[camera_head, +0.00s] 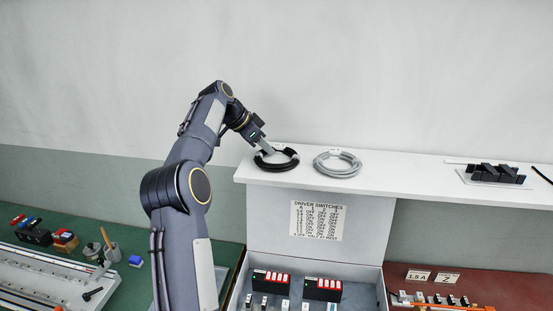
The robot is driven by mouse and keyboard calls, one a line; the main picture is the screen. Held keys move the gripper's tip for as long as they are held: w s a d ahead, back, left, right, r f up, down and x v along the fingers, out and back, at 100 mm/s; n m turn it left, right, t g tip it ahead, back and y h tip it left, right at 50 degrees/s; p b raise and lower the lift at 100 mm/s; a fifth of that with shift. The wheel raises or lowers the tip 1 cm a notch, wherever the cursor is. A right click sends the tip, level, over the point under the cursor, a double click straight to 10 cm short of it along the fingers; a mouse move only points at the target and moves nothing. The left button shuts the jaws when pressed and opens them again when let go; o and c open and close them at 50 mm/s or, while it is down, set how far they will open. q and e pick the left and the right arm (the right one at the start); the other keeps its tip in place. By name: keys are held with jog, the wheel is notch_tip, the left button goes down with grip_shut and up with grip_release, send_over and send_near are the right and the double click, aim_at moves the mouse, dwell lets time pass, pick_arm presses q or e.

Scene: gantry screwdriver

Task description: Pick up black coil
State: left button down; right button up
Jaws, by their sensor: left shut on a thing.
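The black coil (287,164) lies on the white shelf, near its left end, with a small white tag at its back. My left arm reaches in from the left, and my left gripper (268,150) points down at the coil's left side. The gripper is shut on the coil's left rim, and the coil appears to rest on the shelf still. The fingertips are small and partly hidden against the dark coil. My right gripper is not in view.
A grey coil (338,164) lies close to the right of the black coil. Black parts sit on a plate (494,175) further right on the white shelf (420,180). A box with switch blocks (322,289) stands below. The wall above is bare.

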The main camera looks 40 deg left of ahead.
pick_arm(q)
jog(key=shift+r, duration=0.1)
jog(key=shift+r, duration=0.35)
notch_tip(320, 180, up, 2)
jog(key=shift+w+r, duration=0.1)
jog(key=s+d+r+b, duration=0.4)
jog(key=s+d+r, duration=0.5)
jog(key=d+r, duration=0.1)
jog(key=shift+s+d+b, duration=0.15)
jog(key=shift+s+b, duration=0.2)
jog(key=shift+b, duration=0.05)
jog(key=shift+w+f, duration=0.1)
jog(key=shift+f, duration=0.05)
dwell(0.4)
